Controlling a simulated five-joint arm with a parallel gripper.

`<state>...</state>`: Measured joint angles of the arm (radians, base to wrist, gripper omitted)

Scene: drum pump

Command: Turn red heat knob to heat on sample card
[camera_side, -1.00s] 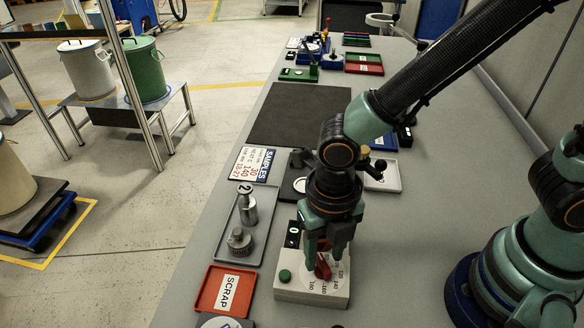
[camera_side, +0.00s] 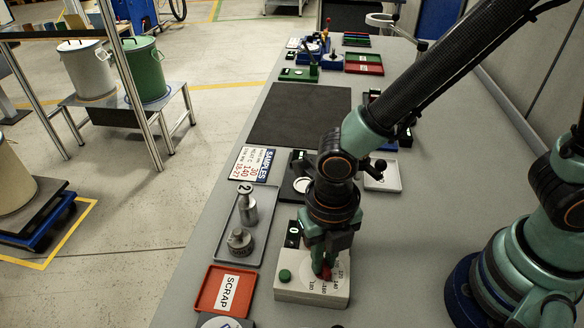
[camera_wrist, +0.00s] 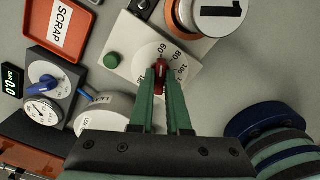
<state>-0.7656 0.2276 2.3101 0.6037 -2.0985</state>
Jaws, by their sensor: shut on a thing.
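The red heat knob (camera_wrist: 160,75) sits on a dial box (camera_wrist: 188,44) with printed numbers. In the side view the knob (camera_side: 325,272) shows low between my fingers, on the white box (camera_side: 295,294) with a green button (camera_side: 284,276). My gripper (camera_wrist: 160,82) is shut on the red knob, pointing down at it from above. The sample card (camera_side: 254,164), headed SAMPLES, lies further back on the bench with printed numbers, 140 among them. The knob's exact pointer reading is partly hidden by my fingers.
A red SCRAP tray (camera_side: 224,291) lies left of the box. A grey tray (camera_side: 221,247) with metal weights stands behind it. Bare bench lies to the right.

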